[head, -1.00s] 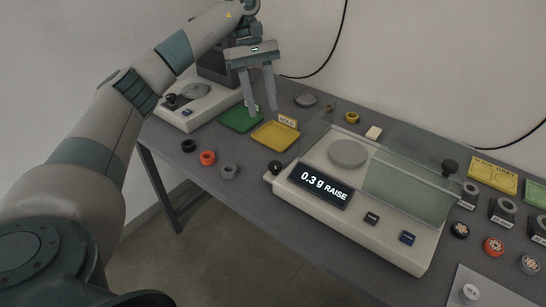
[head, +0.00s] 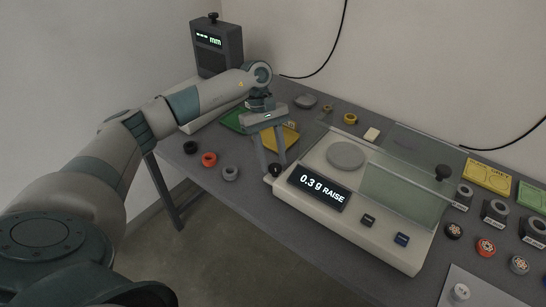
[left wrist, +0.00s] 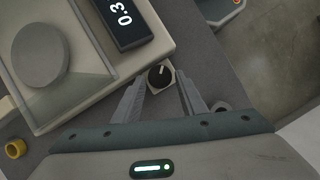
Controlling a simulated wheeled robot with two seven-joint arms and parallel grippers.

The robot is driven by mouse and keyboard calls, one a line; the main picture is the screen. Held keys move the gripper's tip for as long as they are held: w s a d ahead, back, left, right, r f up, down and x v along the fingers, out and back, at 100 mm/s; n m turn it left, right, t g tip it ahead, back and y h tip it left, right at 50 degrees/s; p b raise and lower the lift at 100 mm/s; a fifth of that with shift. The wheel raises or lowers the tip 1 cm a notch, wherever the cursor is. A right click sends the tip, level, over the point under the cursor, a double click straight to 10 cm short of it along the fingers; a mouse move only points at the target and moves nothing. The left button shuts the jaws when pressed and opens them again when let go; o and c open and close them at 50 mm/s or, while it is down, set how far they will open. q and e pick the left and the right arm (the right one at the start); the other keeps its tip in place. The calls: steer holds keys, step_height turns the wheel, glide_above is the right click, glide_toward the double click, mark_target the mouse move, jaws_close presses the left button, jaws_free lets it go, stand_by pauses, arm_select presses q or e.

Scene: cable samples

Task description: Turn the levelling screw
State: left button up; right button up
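The balance (head: 349,243) is a pale box with a round pan (head: 345,155) and a display (head: 319,188) reading "0.3 g RAISE". Its levelling screw (head: 275,171) is a small black knob at the balance's left corner. In the left wrist view the knob (left wrist: 160,76) has a white pointer line and sits on a pale tab. My left gripper (head: 273,167) is open and points down at the knob. In the left wrist view its fingertips (left wrist: 161,84) lie on either side of the knob, with gaps showing. Whether they are level with it I cannot tell. My right gripper is not in view.
Black, orange and grey rings (head: 209,159) lie left of my gripper. Behind it are a yellow tray (head: 291,139) and a green tray (head: 232,121). A glass shield (head: 400,190) stands on the balance. A dark unit reading "mm" (head: 217,47) stands at the back left.

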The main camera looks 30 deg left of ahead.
arm_select(q)
steer(key=shift+s+d+f, duration=0.1)
steer(key=shift+d+f, duration=0.05)
steer(key=shift+f, duration=0.2)
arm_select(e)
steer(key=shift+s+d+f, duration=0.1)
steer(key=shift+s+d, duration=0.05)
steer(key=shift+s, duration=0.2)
arm_select(q)
steer(key=c, duration=0.8)
steer(key=shift+o, duration=0.3)
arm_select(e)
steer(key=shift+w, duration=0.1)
